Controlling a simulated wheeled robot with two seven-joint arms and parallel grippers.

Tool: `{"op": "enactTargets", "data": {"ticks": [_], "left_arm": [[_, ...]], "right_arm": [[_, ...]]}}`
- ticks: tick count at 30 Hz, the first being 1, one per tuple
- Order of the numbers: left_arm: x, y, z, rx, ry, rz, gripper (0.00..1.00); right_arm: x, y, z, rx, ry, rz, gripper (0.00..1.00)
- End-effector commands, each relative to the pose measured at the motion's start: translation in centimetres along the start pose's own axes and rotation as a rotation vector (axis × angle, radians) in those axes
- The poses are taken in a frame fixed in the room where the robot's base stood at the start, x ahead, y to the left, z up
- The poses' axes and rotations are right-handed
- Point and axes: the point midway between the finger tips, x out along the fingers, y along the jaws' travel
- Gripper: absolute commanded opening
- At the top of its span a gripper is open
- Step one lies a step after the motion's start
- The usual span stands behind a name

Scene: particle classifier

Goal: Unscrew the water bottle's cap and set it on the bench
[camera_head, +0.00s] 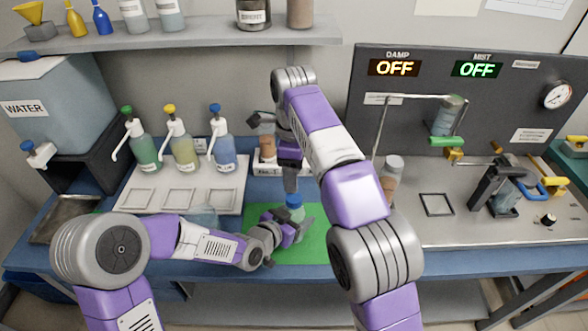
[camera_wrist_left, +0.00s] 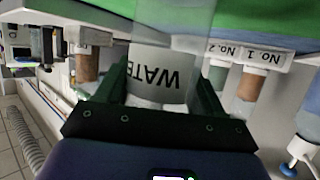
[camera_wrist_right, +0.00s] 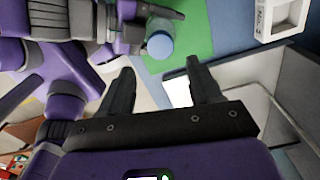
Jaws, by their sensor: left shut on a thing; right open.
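The water bottle (camera_wrist_left: 160,75) is clear with a white label and stands over the green mat. Its blue cap (camera_head: 294,200) is on top, and shows in the right wrist view (camera_wrist_right: 160,45) beyond the fingertips. My left gripper (camera_head: 290,228) is shut on the bottle's body, with a finger on each side of the label in the left wrist view. My right gripper (camera_head: 290,182) is open and empty, just above the cap in the head view. The bottle's lower part is mostly hidden by my left gripper in the head view.
The green mat (camera_head: 312,246) lies on the blue bench. Several pump bottles stand on a white tray (camera_head: 235,192) at the left. A numbered vial rack (camera_head: 265,170) is behind the mat. A grey instrument panel (camera_head: 480,110) is at the right.

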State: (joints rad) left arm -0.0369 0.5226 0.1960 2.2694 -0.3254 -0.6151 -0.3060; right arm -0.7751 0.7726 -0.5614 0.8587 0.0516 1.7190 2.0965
Motion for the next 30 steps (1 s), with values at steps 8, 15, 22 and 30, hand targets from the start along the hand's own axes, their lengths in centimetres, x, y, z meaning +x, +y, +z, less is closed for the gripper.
{"op": "enactTargets", "data": {"ticks": [8,15,22,30], "left_arm": [[0.0,0.0,0.0,0.0,-0.001,0.001,0.0],[0.0,0.0,0.0,0.0,-0.001,0.001,0.0],[0.0,0.0,0.0,0.0,-0.001,0.001,0.0],[0.0,0.0,0.0,0.0,-0.001,0.001,0.0]], "right_arm": [[-0.2,0.0,0.0,0.437,-0.004,-0.005,0.63],[-0.1,0.0,0.0,0.587,-0.004,-0.005,0.63],[1.9,0.0,0.0,0.596,-0.004,-0.003,0.63],[5.8,0.0,0.0,0.594,-0.004,-0.004,0.63]]}}
